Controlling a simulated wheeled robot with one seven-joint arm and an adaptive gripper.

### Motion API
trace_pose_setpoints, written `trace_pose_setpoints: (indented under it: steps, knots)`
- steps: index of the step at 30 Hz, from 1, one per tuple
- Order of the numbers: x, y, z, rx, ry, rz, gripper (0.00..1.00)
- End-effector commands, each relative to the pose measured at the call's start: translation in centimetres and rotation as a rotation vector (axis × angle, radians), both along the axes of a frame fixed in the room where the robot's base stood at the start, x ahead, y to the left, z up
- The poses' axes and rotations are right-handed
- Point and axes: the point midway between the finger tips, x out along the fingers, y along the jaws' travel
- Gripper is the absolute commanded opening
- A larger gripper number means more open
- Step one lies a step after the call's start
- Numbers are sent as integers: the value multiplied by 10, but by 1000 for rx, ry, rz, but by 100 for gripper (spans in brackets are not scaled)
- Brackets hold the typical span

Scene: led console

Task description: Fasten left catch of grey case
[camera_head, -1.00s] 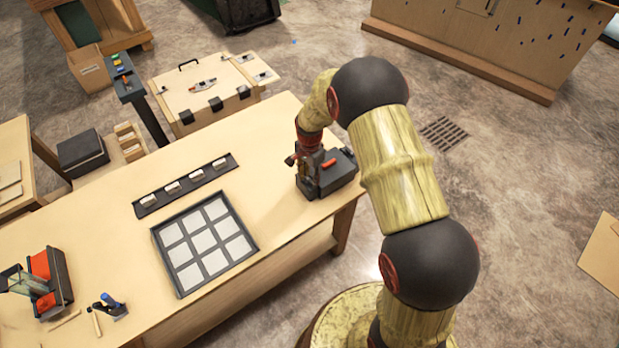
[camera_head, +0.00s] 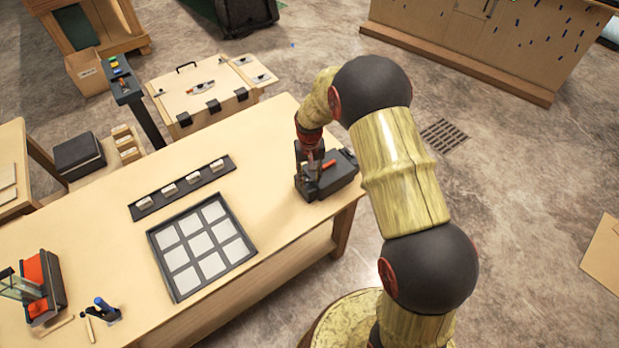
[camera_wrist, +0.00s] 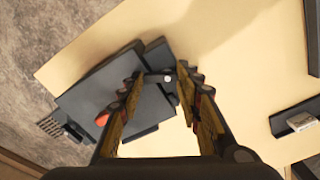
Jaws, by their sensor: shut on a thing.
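The grey case (camera_head: 340,181) sits at the right end of the workbench, with a red-orange part (camera_head: 329,164) on its top. It also shows in the wrist view (camera_wrist: 95,88), where the red-orange part (camera_wrist: 102,119) lies beside a finger. My gripper (camera_head: 312,168) is at the left end of the case, pointing down. In the wrist view its fingertips (camera_wrist: 158,76) stand on either side of a small grey piece with a pale round spot, which appears to be the left catch (camera_wrist: 157,79). The fingers partly hide it, so its exact position is unclear.
A dark-framed tray of pale squares (camera_head: 154,241) and a dark strip with several pale blocks (camera_head: 218,178) lie left of the case. A red and dark device (camera_head: 40,284) stands at the far left. The bench between strip and case is clear.

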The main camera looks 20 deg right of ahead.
Motion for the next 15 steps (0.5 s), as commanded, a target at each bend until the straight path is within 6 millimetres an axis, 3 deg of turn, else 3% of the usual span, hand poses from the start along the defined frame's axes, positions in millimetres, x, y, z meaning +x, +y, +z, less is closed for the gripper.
trace_pose_setpoints:
  steps: [15]
  knots:
    - [5, 0, 1, 0, -3, 395, 9]
